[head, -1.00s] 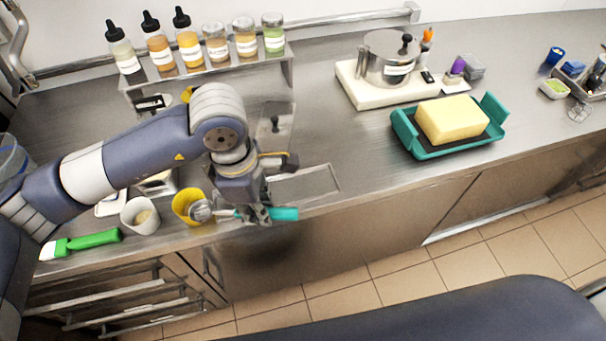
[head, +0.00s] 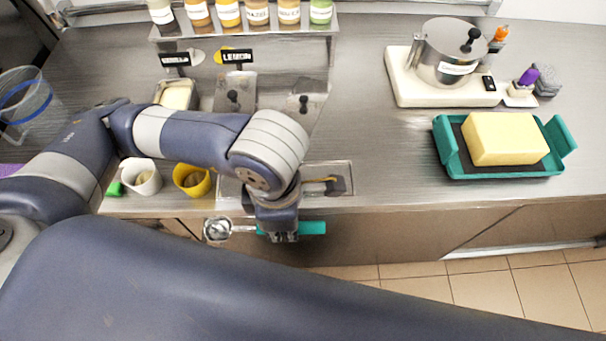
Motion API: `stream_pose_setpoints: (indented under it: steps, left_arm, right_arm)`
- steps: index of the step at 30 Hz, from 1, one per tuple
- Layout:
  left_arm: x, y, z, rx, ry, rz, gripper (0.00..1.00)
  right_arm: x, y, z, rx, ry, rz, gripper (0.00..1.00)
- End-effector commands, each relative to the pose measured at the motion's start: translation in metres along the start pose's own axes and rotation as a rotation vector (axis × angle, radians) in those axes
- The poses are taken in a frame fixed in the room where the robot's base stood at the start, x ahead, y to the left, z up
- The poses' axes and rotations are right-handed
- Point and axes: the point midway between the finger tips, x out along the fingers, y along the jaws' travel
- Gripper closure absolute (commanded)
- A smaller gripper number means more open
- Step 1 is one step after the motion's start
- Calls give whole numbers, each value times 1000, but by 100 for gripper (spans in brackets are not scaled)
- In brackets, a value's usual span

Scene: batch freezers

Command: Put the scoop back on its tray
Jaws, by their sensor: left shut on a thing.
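The scoop has a round metal bowl (head: 217,229) and a teal handle (head: 312,228). My left gripper (head: 284,237) is shut on the handle, with the bowl pointing left. In the picture the scoop shows just past the counter's front edge, below the yellow cup; its height is hard to tell. A shallow rectangular metal tray (head: 342,170) lies on the counter behind the gripper, partly hidden by my left wrist. I see nothing lying on its visible right part except a small dark and yellow piece of my wrist over it. My right gripper is not in view.
A white cup (head: 141,178) and a yellow cup (head: 192,182) stand left of the metal tray. A teal tray (head: 447,150) with a yellow block (head: 505,138) is at right. Counter between is clear.

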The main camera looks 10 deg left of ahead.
Motion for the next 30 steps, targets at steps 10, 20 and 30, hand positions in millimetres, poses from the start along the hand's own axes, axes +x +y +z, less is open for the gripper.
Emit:
stream_pose_setpoints:
  steps: [10, 20, 30]
  left_arm:
    - [4, 73, 20, -5, 3, -1, 100]
    - [13, 119, 34, 1, 0, 0, 100]
    - [39, 128, 37, 2, 2, -5, 100]
  right_arm:
    - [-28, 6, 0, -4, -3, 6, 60]
    - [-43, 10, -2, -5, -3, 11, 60]
    - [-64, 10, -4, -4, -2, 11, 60]
